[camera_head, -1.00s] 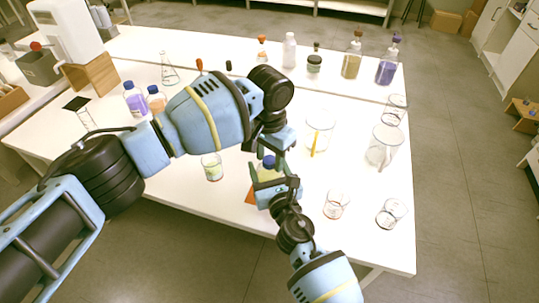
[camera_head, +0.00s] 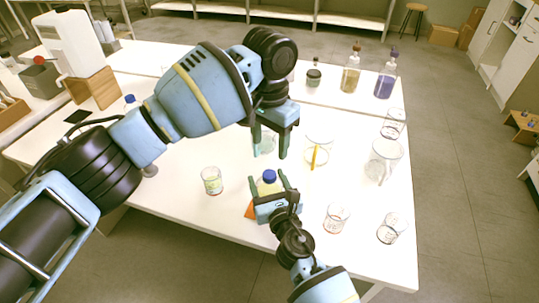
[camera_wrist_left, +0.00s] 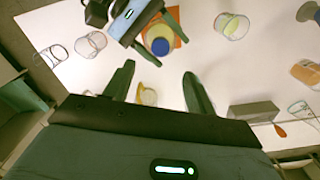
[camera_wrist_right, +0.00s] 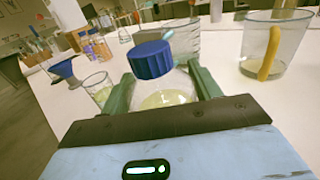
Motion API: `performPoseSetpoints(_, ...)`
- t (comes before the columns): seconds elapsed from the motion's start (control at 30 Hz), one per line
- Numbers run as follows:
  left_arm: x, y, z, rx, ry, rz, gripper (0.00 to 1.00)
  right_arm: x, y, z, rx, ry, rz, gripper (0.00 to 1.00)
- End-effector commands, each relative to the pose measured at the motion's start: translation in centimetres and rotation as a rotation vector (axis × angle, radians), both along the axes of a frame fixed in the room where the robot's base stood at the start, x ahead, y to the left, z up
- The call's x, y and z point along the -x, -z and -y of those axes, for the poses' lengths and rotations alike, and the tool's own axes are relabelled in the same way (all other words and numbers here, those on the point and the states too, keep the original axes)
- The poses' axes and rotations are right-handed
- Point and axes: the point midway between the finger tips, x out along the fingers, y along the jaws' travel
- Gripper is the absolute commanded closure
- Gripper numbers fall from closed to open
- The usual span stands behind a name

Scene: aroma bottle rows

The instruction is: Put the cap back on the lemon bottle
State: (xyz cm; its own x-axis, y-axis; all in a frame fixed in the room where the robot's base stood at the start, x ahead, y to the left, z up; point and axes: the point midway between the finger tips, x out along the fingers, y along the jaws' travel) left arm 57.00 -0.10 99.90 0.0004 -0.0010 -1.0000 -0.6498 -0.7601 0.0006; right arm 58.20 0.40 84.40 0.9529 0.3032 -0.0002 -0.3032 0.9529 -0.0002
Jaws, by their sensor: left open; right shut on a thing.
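The lemon bottle (camera_wrist_right: 168,97) is clear with pale yellow liquid. Its blue cap (camera_wrist_right: 151,60) sits on the neck, in the right wrist view; whether it is screwed tight I cannot tell. The cap also shows in the head view (camera_head: 269,176) and from above in the left wrist view (camera_wrist_left: 160,46). My right gripper (camera_head: 268,181) is shut on the bottle's body, beside an orange mat (camera_head: 250,210). My left gripper (camera_head: 268,148) is open and empty, raised above and beyond the bottle, fingers pointing down, apart from the cap.
A glass with pale yellow-green contents (camera_head: 212,182) stands left of the bottle. Empty beakers (camera_head: 336,218) (camera_head: 391,228) and a large jug (camera_head: 383,162) stand to the right. Bottles (camera_head: 350,75) line the back.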

Motion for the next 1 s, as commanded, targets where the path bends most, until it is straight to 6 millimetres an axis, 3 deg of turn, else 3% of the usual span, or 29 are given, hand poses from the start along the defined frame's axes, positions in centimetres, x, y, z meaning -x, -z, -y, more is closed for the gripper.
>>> performPoseSetpoints(0.2,0.0,-2.0,0.0,-0.001,0.000,0.001,0.44,0.0,0.0,0.0,0.000,0.000,0.000,1.00)
performPoseSetpoints(0.53,0.0,-2.2,0.0,-0.001,0.000,0.000,0.44,0.0,0.0,0.0,0.000,0.000,0.000,1.00)
performPoseSetpoints(0.57,0.0,-2.2,0.0,-0.001,0.000,0.000,0.44,0.0,0.0,0.0,0.000,0.000,0.000,0.35)
performPoseSetpoints(0.73,0.0,-2.2,0.0,-0.001,0.000,0.000,0.44,0.0,0.0,0.0,0.000,0.000,0.000,0.13)
performPoseSetpoints(1.0,0.0,-2.2,0.0,-0.001,0.000,0.000,0.44,0.0,0.0,0.0,0.000,0.000,0.000,0.12)
